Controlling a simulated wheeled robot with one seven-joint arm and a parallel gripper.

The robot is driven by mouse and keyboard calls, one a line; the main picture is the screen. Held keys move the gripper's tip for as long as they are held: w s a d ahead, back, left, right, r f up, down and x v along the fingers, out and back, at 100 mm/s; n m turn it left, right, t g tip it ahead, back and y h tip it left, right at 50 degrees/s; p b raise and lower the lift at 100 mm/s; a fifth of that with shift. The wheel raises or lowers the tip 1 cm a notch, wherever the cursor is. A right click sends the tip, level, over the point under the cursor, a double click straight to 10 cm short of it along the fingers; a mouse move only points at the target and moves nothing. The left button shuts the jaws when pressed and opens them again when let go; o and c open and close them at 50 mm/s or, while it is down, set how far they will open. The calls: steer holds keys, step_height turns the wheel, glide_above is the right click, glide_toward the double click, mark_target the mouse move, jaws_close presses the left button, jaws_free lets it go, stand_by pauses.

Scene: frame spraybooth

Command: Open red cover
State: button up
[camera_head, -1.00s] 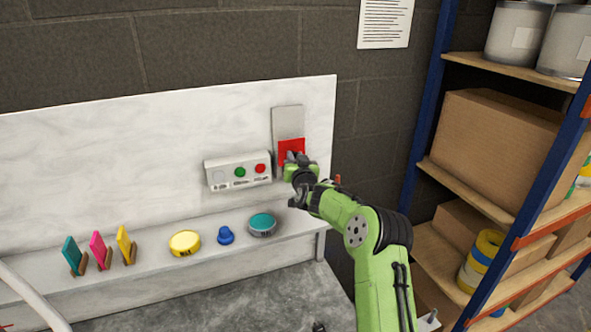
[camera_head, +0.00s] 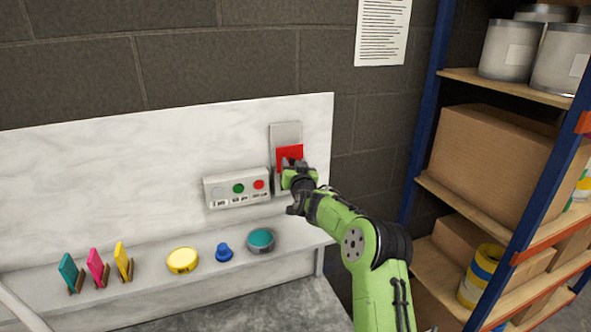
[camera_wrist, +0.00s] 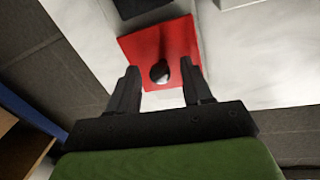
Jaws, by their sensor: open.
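The red cover (camera_head: 289,154) sits on a grey wall plate (camera_head: 285,133) on the white panel, above and right of the button box. In the wrist view the red cover (camera_wrist: 158,48) has a dark round knob (camera_wrist: 160,72) on it. My gripper (camera_head: 292,166) is at the lower part of the cover and hides some of it. In the wrist view my gripper (camera_wrist: 162,78) is open, with one black finger on each side of the knob. I cannot tell whether the fingers touch the cover.
A button box (camera_head: 236,188) with white, green and red buttons is left of my gripper. Below, the ledge holds a teal round lid (camera_head: 261,240), a blue knob (camera_head: 224,252) and a yellow lid (camera_head: 182,260). A loaded shelf (camera_head: 440,180) stands at the right.

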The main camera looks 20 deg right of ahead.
steer(key=s+a+b, duration=0.2)
steer(key=s+b, duration=0.1)
steer(key=s, duration=1.2)
steer(key=shift+s+a, duration=0.25)
steer(key=shift+a, duration=0.1)
steer(key=s+a+n+g+y, duration=0.1)
steer(key=s+a+n+g, duration=0.15)
steer(key=s+a, duration=0.35)
steer(key=s+a+n+g+y, duration=0.1)
steer(key=s+a+g, duration=0.25)
steer(key=s, duration=0.45)
steer(key=s+a+f+g, duration=0.1)
steer(key=s+f+g, duration=0.1)
steer(key=s, duration=1)
steer(key=s+a+f+g+y, duration=0.1)
steer(key=s+f+g, duration=0.2)
steer(key=s, duration=0.9)
steer(key=shift+s+a+g, duration=0.2)
steer(key=shift+s+g, duration=0.05)
steer(key=shift+g, duration=0.35)
steer(key=shift+d, duration=0.1)
